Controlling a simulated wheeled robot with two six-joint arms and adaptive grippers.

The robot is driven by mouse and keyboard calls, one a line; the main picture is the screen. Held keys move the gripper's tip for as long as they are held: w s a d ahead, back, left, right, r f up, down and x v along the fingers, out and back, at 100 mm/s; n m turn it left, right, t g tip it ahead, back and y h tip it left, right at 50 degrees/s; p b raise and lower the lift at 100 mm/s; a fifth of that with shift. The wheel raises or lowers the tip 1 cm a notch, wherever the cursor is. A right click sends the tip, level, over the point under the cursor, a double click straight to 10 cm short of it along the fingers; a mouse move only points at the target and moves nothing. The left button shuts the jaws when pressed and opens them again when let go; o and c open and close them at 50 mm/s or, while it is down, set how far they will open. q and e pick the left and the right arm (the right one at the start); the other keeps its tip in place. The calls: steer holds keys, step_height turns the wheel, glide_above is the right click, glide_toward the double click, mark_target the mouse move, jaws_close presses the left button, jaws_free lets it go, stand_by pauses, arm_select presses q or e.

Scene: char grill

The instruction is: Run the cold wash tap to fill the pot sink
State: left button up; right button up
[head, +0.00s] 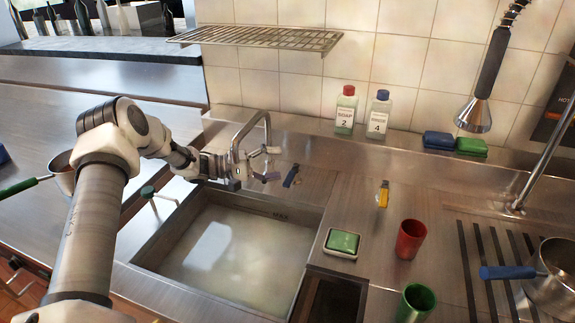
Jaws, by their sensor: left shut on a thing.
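The pot sink (318,215) is a steel basin in the middle of the counter, with a MAX mark on its far inner wall. A pale, shiny surface fills its inside; I cannot tell how deep any water is. A curved steel spout (268,125) stands behind it. A small blue tap lever (291,176) sits at the sink's back edge, right of the spout. My left gripper (275,164) reaches across behind the sink, its fingertips at the lever and shut on it; the exact contact is hard to see. My right gripper is not in view.
A soap bottle (346,110) and a rinse bottle (379,115) stand at the wall. A yellow tap lever (383,194), green sponge dish (342,243), red cup (410,239) and green cup (415,303) are right of the sink. A spray head (474,114) hangs further right.

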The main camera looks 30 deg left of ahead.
arm_select(q)
steer(key=s, duration=0.1)
steer(key=s+a+r, duration=0.1)
steer(key=s, duration=0.1)
steer(key=shift+s+a+r+p, duration=0.25)
steer(key=shift+r+p, duration=0.05)
steer(key=shift+p, duration=0.05)
steer(key=shift+c, duration=0.9)
steer(key=shift+s+a+f+p, duration=0.1)
steer(key=shift+a+f+p, duration=0.55)
steer(key=shift+f+p, duration=0.15)
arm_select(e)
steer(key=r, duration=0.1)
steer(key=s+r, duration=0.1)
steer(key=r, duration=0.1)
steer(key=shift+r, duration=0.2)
arm_select(q)
steer(key=shift+s+r, duration=0.1)
steer(key=shift+r, duration=0.05)
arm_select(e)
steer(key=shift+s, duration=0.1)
